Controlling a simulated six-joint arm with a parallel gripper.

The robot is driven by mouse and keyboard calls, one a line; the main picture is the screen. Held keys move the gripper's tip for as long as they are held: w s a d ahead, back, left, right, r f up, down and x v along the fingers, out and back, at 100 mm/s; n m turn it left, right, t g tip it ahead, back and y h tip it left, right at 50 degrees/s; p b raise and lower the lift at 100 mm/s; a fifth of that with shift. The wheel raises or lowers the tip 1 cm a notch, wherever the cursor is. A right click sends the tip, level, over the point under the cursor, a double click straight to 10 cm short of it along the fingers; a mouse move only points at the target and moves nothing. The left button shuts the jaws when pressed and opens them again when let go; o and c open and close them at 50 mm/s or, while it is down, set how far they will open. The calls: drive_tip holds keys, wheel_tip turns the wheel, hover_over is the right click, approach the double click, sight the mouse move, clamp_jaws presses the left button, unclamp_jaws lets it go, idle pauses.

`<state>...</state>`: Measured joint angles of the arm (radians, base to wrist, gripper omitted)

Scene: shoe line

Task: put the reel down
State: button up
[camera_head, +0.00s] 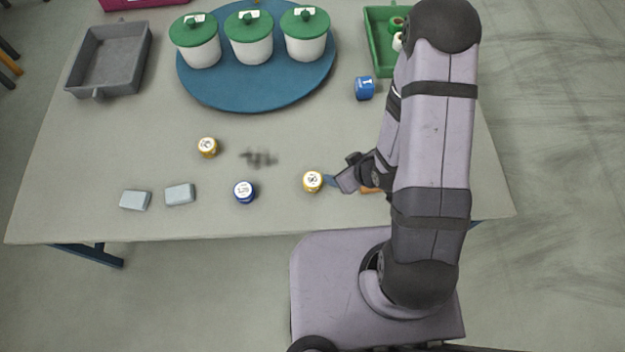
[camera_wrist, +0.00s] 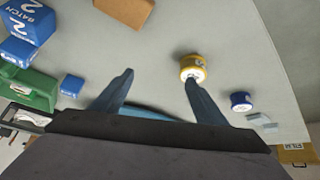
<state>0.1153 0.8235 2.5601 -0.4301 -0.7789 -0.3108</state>
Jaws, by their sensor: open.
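A yellow reel (camera_head: 313,181) with a white top stands upright near the table's front edge, just left of my gripper (camera_head: 336,182). In the wrist view, the two fingers of my gripper (camera_wrist: 159,77) are spread, with only bare table between the tips. The yellow reel (camera_wrist: 193,66) shows by the right fingertip, outside the gap; whether they touch is unclear. A dark blue reel (camera_head: 244,191) and another yellow reel (camera_head: 207,147) stand further left. My arm hides part of the gripper in the head view.
Two pale blue blocks (camera_head: 180,194) lie at front left. A grey tray (camera_head: 72,89) is at back left. A blue round mat (camera_head: 210,92) bears three green-lidded white pots (camera_head: 250,47). A green tray (camera_head: 373,38) and blue cube (camera_head: 365,88) are right. A dark smudge (camera_head: 258,158) marks the middle.

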sight(313, 180)
drive_tip(key=a, duration=0.1)
drive_tip(key=s+a+f+y, duration=0.1)
drive_tip(key=s+a+f+t+y, duration=0.1)
drive_tip(key=shift+s+a+f+n, duration=0.1)
drive_tip(key=shift+s+a+n, duration=0.15)
drive_tip(key=shift+a+n, duration=0.15)
drive_tip(key=shift+s+a+y, duration=0.3)
drive_tip(key=shift+a+y, duration=0.1)
drive_tip(key=shift+a, duration=0.15)
drive_tip(key=shift+b+x, duration=0.35)
drive_tip(key=shift+x, duration=0.75)
drive_tip(key=shift+p+x, duration=0.55)
drive_tip(key=shift+x, duration=2.05)
drive_tip(key=c, duration=1.2)
drive_tip(key=shift+r, duration=5.05)
